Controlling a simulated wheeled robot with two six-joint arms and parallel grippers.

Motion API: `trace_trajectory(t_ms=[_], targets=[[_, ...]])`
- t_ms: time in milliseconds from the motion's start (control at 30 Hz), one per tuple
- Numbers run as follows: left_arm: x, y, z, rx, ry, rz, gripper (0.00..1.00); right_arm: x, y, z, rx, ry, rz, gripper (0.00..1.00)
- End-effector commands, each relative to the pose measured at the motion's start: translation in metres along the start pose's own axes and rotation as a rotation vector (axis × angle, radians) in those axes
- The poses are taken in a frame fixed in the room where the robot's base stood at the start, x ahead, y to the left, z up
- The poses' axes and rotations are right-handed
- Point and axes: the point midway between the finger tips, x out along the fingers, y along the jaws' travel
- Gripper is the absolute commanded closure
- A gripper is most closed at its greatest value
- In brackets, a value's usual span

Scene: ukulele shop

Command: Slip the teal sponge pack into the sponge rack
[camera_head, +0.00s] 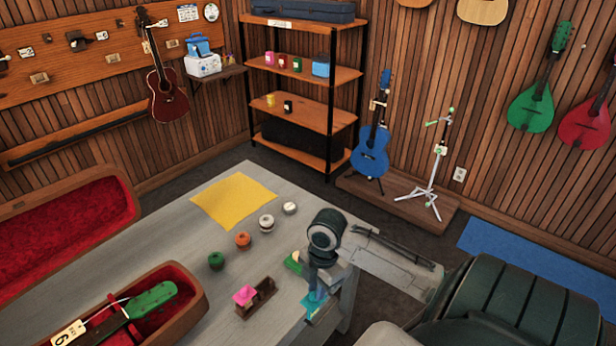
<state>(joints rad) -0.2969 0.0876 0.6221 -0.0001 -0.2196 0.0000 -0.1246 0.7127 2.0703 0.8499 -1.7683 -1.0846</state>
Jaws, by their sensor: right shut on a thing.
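My right gripper (317,291) is over the grey table's right side, with its arm coming in from the right. It is shut on the teal sponge pack (314,304), which is partly hidden by the fingers. The sponge rack (262,301) is a small dark brown wooden holder on the table, to the left of the gripper and apart from it. A pink pack (244,294) sits in the rack's left part; the right part looks empty. My left gripper is not in view.
A green and yellow item (293,263) lies beside my right gripper. A yellow cloth (233,200) lies farther back. An open red-lined case (184,313) is at the left.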

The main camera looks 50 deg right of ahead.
Motion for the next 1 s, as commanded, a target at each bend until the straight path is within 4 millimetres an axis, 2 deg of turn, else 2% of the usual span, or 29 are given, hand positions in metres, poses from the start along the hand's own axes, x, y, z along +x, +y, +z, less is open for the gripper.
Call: trace_trajectory(t_ms=[267, 533, 1000], targets=[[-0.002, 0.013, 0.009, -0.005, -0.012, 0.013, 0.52, -0.003, 0.008, 0.000, -0.021, 0.003, 0.000, 1.00], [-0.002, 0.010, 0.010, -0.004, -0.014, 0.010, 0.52, -0.002, 0.026, -0.004, -0.019, 0.003, -0.001, 1.00], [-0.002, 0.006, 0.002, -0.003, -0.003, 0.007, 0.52, 0.001, 0.058, -0.011, -0.019, 0.003, -0.002, 1.00]])
